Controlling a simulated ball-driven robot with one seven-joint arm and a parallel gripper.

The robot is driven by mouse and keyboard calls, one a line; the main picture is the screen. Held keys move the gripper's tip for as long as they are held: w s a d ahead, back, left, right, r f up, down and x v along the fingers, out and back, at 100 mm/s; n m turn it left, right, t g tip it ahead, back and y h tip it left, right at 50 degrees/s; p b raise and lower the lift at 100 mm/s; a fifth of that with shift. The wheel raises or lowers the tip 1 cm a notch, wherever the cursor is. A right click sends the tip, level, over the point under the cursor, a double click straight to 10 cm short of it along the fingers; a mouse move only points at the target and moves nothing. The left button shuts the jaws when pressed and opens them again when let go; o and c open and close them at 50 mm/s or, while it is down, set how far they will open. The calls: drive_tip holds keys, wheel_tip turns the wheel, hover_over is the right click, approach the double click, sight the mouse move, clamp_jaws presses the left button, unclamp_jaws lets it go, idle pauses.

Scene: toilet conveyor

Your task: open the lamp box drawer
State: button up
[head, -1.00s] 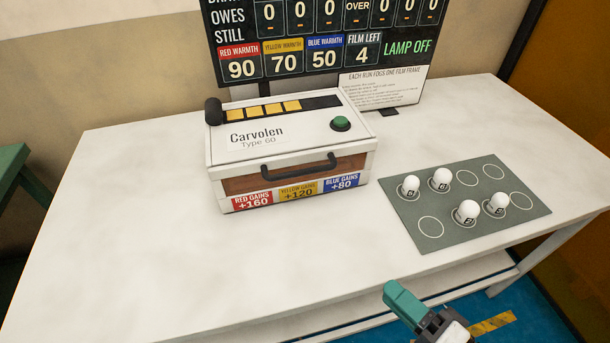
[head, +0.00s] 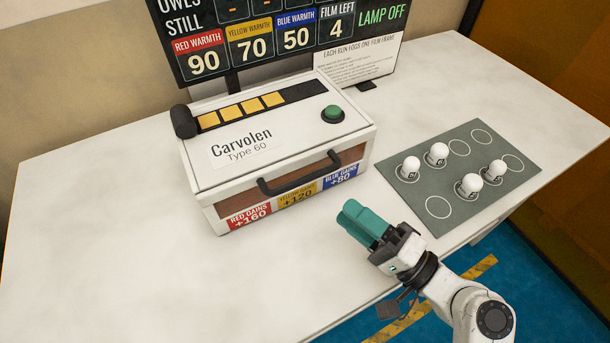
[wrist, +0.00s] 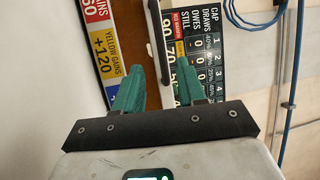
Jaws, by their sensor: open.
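The lamp box (head: 243,160) is a white case marked Carvolen Type 60, standing on the white table. Its brown drawer front (head: 352,154) looks flush with the case. A black bar handle (head: 300,184) crosses that front. My gripper (head: 350,214), with green fingers, is open and empty in front of the box, to the right of and nearer than the handle. In the wrist view my open fingers (wrist: 157,88) point at the box front, with the dark handle (wrist: 154,35) beyond the gap between them. They look apart from it.
A grey mat (head: 455,205) with several white bulbs lies to the right. A dark scoreboard (head: 250,40) and a notice card (head: 350,63) stand behind the box. The table (head: 110,250) is clear in front and left. A green button (head: 333,113) sits on top of the box.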

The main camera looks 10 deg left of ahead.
drive_tip(key=p, duration=0.2)
approach(284, 162)
drive_tip(key=f+x, duration=0.1)
drive_tip(key=x, duration=0.3)
drive_tip(key=shift+d+r, duration=0.1)
drive_tip(key=shift+r, duration=0.05)
clamp_jaws()
idle(0.4)
